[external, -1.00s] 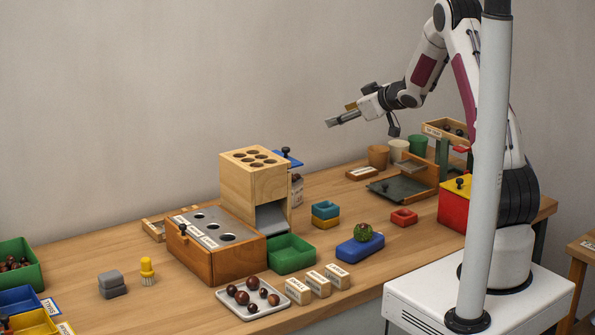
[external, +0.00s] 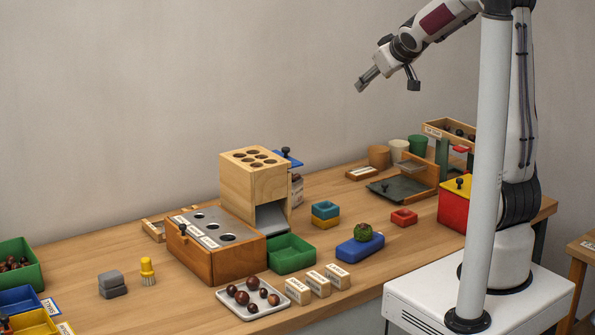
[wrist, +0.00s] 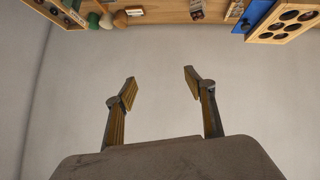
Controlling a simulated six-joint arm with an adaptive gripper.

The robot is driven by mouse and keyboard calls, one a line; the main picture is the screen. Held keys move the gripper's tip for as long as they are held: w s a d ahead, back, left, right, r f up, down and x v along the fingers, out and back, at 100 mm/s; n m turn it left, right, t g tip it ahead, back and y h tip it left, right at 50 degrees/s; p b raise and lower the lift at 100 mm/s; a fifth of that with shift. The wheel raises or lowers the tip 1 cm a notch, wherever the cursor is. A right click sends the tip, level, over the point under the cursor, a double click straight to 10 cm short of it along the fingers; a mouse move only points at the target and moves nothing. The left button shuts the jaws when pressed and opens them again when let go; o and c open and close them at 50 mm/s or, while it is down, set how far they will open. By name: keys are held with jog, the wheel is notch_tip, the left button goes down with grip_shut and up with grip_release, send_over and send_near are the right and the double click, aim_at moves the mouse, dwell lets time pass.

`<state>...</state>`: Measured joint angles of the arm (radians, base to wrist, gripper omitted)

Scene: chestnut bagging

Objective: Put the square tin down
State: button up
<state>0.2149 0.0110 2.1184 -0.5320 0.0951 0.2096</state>
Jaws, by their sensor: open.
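My gripper (external: 362,84) is high above the back of the table, well clear of everything. In the wrist view its two fingers (wrist: 159,75) are spread apart with nothing between them.
A wooden box with holes (external: 255,185) stands left of the stack, with a green tray (external: 291,255) in front. A dark flat tray (external: 397,188) lies behind the red tin. Bare table lies around the red tin.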

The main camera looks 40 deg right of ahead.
jog(key=s+a+f+g+y, duration=0.1)
jog(key=s+a, duration=0.3)
jog(key=s, duration=0.6)
jog(key=s+a+f+g+y, duration=0.1)
jog(key=s+a, duration=0.3)
jog(key=s, duration=0.7)
jog(key=s+a+f+m+g+y, duration=0.1)
jog(key=s+a, duration=0.4)
jog(key=s, duration=0.6)
jog(key=shift+s+g, duration=0.15)
jog(key=shift+g, duration=0.65)
jog(key=shift+a+f, duration=0.1)
